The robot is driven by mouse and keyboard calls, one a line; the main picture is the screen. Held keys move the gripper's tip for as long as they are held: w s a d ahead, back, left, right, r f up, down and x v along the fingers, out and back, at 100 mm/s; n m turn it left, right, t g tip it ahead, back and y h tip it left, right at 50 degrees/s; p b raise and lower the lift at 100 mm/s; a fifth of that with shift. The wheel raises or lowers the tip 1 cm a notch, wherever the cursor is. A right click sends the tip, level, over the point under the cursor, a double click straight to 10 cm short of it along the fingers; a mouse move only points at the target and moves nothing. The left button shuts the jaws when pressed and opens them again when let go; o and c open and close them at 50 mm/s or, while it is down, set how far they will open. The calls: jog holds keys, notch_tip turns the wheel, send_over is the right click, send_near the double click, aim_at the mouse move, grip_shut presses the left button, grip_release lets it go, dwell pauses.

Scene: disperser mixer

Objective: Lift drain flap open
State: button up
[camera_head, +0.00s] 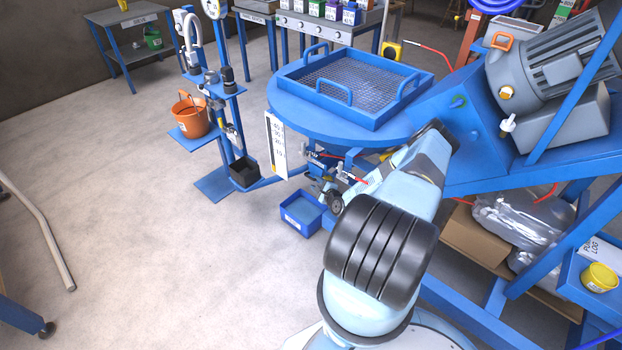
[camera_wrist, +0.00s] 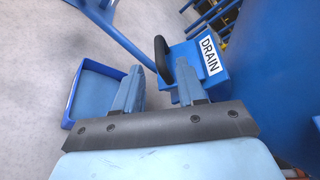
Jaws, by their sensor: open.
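In the wrist view a blue drain housing (camera_wrist: 221,79) carries a white DRAIN label (camera_wrist: 209,53). A curved black handle (camera_wrist: 162,58) stands at the housing's left side; I take it for the flap's handle. My gripper (camera_wrist: 160,67) is open, its two blue-grey fingers pointing toward the housing. The handle appears between the fingertips, closer to the right one; I cannot tell whether they touch. The flap's edge and hinge are not clear, and the right finger covers part of the housing. In the head view my arm hides most of the drain area.
A blue tray (camera_wrist: 97,90) lies on the floor left of my gripper, also seen in the head view (camera_head: 302,214). The round blue vessel top (camera_head: 290,108) holds a mesh grate (camera_head: 352,82). A blue stand (camera_head: 213,185) with an orange bucket (camera_head: 190,116) is further left. Open floor lies left.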

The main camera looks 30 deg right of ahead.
aim_at(310, 177)
jog(key=x, duration=0.6)
jog(key=shift+w+a+f, duration=0.1)
jog(key=shift+w, duration=0.15)
grip_shut()
dwell(0.4)
